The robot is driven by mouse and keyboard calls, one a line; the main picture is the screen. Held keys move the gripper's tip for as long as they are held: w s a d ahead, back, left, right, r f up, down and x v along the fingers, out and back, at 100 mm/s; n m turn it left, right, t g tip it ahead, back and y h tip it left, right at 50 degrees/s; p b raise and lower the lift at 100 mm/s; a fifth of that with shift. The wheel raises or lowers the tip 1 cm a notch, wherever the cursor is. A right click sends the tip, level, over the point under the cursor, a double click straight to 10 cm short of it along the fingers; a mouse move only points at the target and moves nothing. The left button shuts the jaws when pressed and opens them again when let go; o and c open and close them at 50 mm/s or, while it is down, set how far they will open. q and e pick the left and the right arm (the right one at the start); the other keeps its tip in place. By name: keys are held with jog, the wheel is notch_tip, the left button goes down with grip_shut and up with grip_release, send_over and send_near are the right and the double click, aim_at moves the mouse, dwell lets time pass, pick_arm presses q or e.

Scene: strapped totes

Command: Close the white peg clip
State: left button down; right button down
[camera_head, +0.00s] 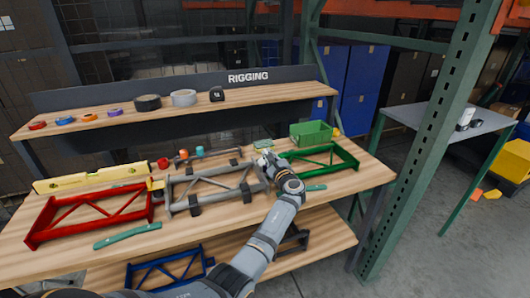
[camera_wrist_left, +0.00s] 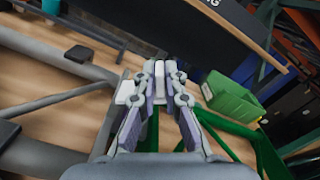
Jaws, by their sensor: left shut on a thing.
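My left gripper (camera_head: 268,160) reaches over the bench to the right end of the grey frame (camera_head: 222,197), near the green frame (camera_head: 345,160). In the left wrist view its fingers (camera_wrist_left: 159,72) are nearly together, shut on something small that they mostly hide. A white piece, seemingly the white peg clip (camera_wrist_left: 126,92), shows right beside the left finger, at the end of the grey frame. Another pale bit shows just right of the fingers. I cannot tell how far the clip is closed. My right gripper is not in view.
A red frame (camera_head: 90,216) lies at the left, with a yellow level (camera_head: 88,179) behind it. A green bin (camera_head: 311,133) stands behind the green frame. Teal strips (camera_head: 127,236) lie along the front. The raised shelf (camera_head: 180,107) holds tape rolls.

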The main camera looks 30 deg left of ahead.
pick_arm(q)
jog(key=m, duration=0.1)
jog(key=w+d+f+m, duration=0.1)
jog(key=m, duration=0.1)
jog(key=shift+f, duration=0.15)
jog(key=shift+w+d+f+m+p, duration=0.1)
jog(key=shift+f+m+p, duration=0.15)
jog(key=shift+m, duration=0.45)
jog(key=shift+w+d+f+m+p, duration=0.1)
jog(key=shift+f+m, duration=0.15)
jog(key=shift+m, duration=0.45)
jog(key=shift+f, duration=0.1)
jog(key=c, duration=1.4)
grip_release()
jog(key=shift+c, duration=0.2)
jog(key=v, duration=0.7)
jog(key=shift+s+d, duration=0.1)
jog(key=shift+s, duration=0.15)
